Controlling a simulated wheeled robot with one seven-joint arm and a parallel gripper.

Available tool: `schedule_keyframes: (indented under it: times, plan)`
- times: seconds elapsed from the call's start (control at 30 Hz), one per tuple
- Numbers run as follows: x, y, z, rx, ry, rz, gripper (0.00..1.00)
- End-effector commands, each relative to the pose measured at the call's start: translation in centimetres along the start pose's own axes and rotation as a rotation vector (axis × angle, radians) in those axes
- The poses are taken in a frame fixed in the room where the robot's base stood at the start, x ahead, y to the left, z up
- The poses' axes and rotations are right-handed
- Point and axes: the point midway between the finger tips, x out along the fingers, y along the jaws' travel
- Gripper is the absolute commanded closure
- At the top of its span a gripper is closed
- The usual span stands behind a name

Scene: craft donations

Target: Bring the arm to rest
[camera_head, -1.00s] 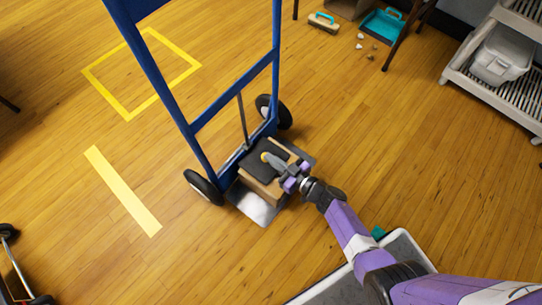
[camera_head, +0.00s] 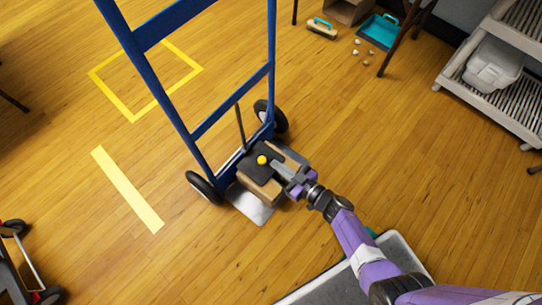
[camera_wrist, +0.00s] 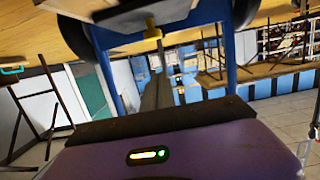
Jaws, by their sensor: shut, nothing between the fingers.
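My gripper (camera_head: 281,168) is shut and empty. It is at the near right side of a brown box with a dark top (camera_head: 263,187), close to a yellow knob (camera_head: 262,160) on that top. Whether the fingers touch the box cannot be told. The box stands on the metal toe plate (camera_head: 247,206) of a blue hand truck (camera_head: 190,100). In the wrist view the gripper's dark fingers (camera_wrist: 157,88) point toward the yellow knob (camera_wrist: 153,30), with the blue frame (camera_wrist: 103,62) behind. My purple arm reaches in from the lower right.
A grey-topped surface with a pale rim (camera_head: 318,289) lies below my arm. A yellow floor square (camera_head: 130,118) and a yellow strip (camera_head: 127,188) are at left. A white slatted rack (camera_head: 492,104) with a bin, a teal dustpan (camera_head: 380,30) and a brush (camera_head: 322,29) are at the top right.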

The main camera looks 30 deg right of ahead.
Motion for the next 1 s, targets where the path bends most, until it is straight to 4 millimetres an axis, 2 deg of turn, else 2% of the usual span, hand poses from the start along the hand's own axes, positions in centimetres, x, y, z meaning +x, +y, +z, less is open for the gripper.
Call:
schedule_keyframes:
  times: [0.1,0.3,0.67,0.77,0.87,0.9,1.0]
  plan:
    - [-2.4,0.0,-0.2,0.001,-0.002,0.000,1.00]
    - [-4.4,0.0,0.0,0.001,-0.001,0.000,1.00]
    - [-4.9,0.0,0.1,-0.006,0.000,-0.001,1.00]
    - [-4.9,0.6,0.4,-0.044,-0.014,0.024,1.00]
    - [-4.1,3.3,-1.7,-0.104,0.008,0.097,1.00]
    - [-4.0,4.5,-2.9,-0.129,0.024,0.133,1.00]
    - [-5.0,6.3,-5.8,-0.183,0.051,0.224,1.00]
